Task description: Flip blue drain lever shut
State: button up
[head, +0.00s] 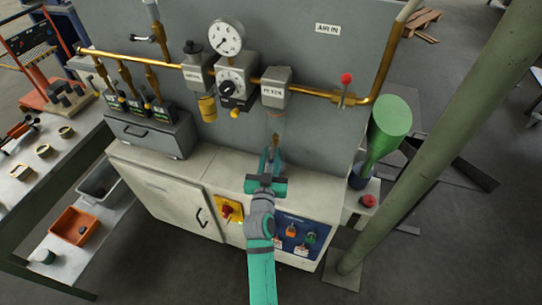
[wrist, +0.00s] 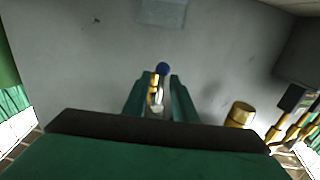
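My gripper (head: 269,158) is in front of the grey wall panel, below the grey regulator body (head: 275,88) and its clear bowl (head: 276,122). In the wrist view the two green fingers of my gripper (wrist: 160,84) stand apart, one on each side of a small brass drain fitting (wrist: 154,86). The blue lever tip (wrist: 163,68) shows between the fingertips, near their ends. I cannot tell whether either finger touches it. In the head view the lever is hidden by my gripper, and only some brass (head: 274,142) shows above it.
A brass pipe (head: 140,62) runs along the panel, with a gauge (head: 227,38), a yellow-bowled filter (head: 207,107) and a red-knobbed lever (head: 345,84). A white cabinet (head: 165,190) with a yellow-and-red switch (head: 230,211) stands below. A green post (head: 440,140) rises at right.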

grip_shut()
jog(key=shift+s+d+r+n+g+h, duration=0.2)
jog(key=shift+d+r+n+g+h, duration=0.3)
jog(key=shift+n, duration=2.15)
jog(key=shift+s+d+r+n+g+h, duration=0.15)
jog(key=shift+d+r+n+g+h, duration=0.35)
jog(key=shift+n, duration=2.1)
jog(key=shift+s+d+r+n+g+h, duration=0.3)
jog(key=shift+d+r+n, duration=0.35)
jog(key=shift+n, duration=2)
jog(key=shift+w+r, duration=0.1)
